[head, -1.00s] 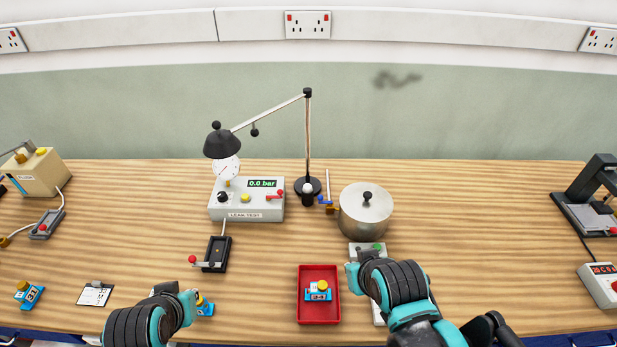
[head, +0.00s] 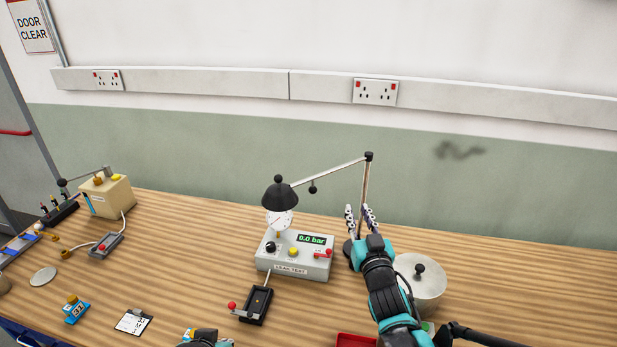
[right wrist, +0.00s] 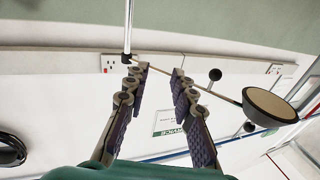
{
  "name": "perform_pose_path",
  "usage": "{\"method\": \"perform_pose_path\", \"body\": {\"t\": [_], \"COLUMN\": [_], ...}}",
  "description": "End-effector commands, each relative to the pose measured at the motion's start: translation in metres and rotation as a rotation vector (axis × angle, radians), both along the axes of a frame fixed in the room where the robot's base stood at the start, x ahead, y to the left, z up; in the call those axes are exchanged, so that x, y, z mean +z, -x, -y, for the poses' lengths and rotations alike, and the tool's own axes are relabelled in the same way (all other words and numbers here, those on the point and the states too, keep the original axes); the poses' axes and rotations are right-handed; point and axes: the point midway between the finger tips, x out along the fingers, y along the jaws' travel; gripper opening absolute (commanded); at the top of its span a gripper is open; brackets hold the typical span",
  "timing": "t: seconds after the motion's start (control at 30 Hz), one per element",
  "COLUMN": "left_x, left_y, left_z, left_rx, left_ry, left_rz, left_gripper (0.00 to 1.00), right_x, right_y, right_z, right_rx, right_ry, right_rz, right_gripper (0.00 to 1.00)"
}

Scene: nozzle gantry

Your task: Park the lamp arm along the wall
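The desk lamp has a black shade (head: 280,194), hanging left over the leak tester. Its thin lamp arm (head: 330,174) runs from the shade up right to the top of an upright post (head: 366,185). A small dark knob (head: 312,189) hangs under the arm. My right gripper (head: 360,212) is raised in front of the post, fingers up and apart, nothing held. In the right wrist view, the lamp arm (right wrist: 222,97) passes beyond the open fingertips (right wrist: 159,76); contact is not visible. My left gripper (head: 207,338) is at the bottom edge, mostly cut off.
The leak tester (head: 294,262) with its dial gauge stands below the shade. A lidded metal pot (head: 424,285) is right of my right forearm. A black lever box (head: 257,305) and a red tray (head: 356,340) lie in front.

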Motion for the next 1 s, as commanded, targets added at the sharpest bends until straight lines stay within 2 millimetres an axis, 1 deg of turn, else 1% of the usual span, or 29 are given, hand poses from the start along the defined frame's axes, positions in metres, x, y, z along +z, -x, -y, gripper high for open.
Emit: {"method": "perform_pose_path", "body": {"t": [0.03, 0.1, 0.2, 0.3, 0.43, 0.57, 0.67, 0.9, 1.0], "left_x": [0.000, -0.001, -0.001, -0.001, -0.001, -0.002, -0.002, -0.006, -0.007], "left_y": [0.000, 0.000, 0.000, 0.000, 0.000, 0.000, 0.000, 0.000, 0.000], "left_z": [0.000, 0.000, 0.000, 0.000, 0.000, 0.000, 0.000, 0.000, 0.000], "left_rx": [0.000, 0.000, 0.000, 0.000, 0.000, 0.000, 0.000, 0.000, 0.000], "left_ry": [0.000, 0.000, 0.000, 0.000, 0.000, 0.000, 0.000, 0.000, 0.000], "left_rz": [0.000, 0.000, 0.000, 0.000, 0.000, 0.000, 0.000, 0.000, 0.000], "left_gripper": [0.00, 0.00, 0.00, 0.00, 0.00, 0.00, 0.00, 0.00, 0.00], "right_x": [0.001, 0.003, 0.003, 0.001, 0.000, 0.005, 0.012, 0.030, 0.037], "right_y": [-0.009, -0.015, -0.015, -0.012, -0.011, -0.021, -0.036, -0.079, -0.092], "right_z": [-0.015, -0.035, -0.058, -0.074, -0.084, -0.089, -0.096, -0.114, -0.120], "right_rx": [0.044, 0.109, 0.192, 0.252, 0.287, 0.290, 0.290, 0.288, 0.287], "right_ry": [-0.007, -0.023, -0.036, -0.047, -0.052, -0.054, -0.053, -0.054, -0.053], "right_rz": [0.065, 0.153, 0.247, 0.305, 0.336, 0.338, 0.337, 0.336, 0.336], "right_gripper": [0.25, 0.25, 0.25, 0.25, 0.25, 0.25, 0.25, 0.25, 0.25]}}
